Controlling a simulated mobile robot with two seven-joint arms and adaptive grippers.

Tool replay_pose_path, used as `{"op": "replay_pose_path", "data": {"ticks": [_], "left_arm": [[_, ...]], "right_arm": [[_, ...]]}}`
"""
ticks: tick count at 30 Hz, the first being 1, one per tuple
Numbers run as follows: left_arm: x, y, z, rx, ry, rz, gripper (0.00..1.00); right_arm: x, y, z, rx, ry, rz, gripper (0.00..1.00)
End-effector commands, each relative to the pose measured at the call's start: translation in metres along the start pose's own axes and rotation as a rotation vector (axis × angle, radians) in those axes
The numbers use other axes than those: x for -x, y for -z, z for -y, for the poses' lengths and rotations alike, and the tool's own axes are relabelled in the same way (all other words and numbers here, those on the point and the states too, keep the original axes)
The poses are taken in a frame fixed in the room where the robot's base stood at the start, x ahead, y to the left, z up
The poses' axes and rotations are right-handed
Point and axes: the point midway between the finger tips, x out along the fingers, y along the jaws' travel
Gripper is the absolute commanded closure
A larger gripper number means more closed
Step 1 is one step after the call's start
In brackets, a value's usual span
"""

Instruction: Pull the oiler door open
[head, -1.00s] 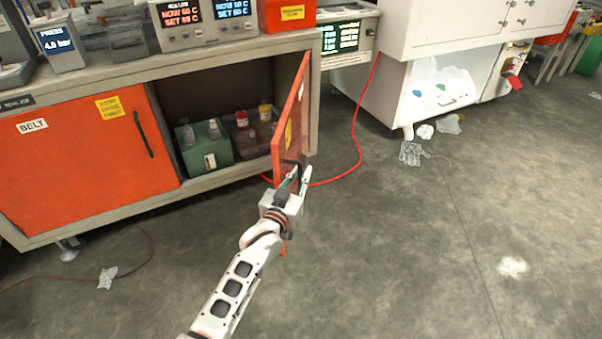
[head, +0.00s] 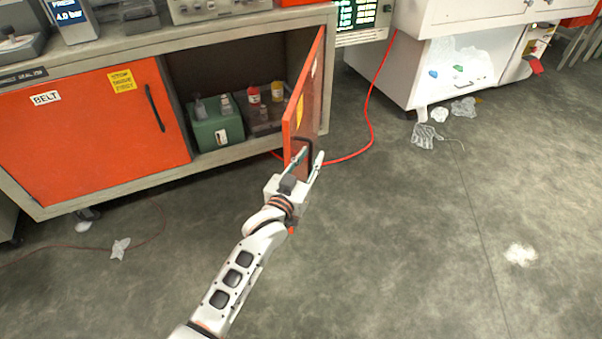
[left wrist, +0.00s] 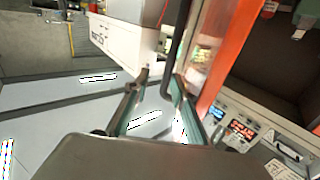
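The orange oiler door (head: 304,95) stands swung out from the right side of the cabinet opening, roughly square to the cabinet front. Its dark bar handle (head: 310,152) is on the face turned right, near the free edge. My left gripper (head: 309,158) is at this handle, low on the door. In the left wrist view its two fingers (left wrist: 160,78) are apart, with the dark handle (left wrist: 176,42) at the gap between their tips; I cannot tell whether they touch it. The orange door (left wrist: 228,50) shows right of the fingers. My right gripper is not in view.
The open compartment holds a green box (head: 217,130) and several bottles. A closed orange door marked BELT (head: 85,130) is to the left. A red hose (head: 372,110) runs down to the floor behind the door. Grey floor (head: 400,240) in front is mostly clear, with gloves farther back.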

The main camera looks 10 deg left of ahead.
Motion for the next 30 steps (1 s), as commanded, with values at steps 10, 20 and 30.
{"op": "replay_pose_path", "data": {"ticks": [10, 20, 30], "left_arm": [[0.064, 0.001, -0.002, 0.000, -0.003, -0.001, 0.75], [0.081, 0.002, -0.003, 0.001, -0.004, -0.003, 0.75], [0.082, 0.007, -0.001, 0.026, -0.020, -0.016, 1.00]], "right_arm": [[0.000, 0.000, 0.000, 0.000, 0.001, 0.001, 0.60], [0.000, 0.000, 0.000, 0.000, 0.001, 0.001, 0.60], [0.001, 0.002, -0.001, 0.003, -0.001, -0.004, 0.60]]}}
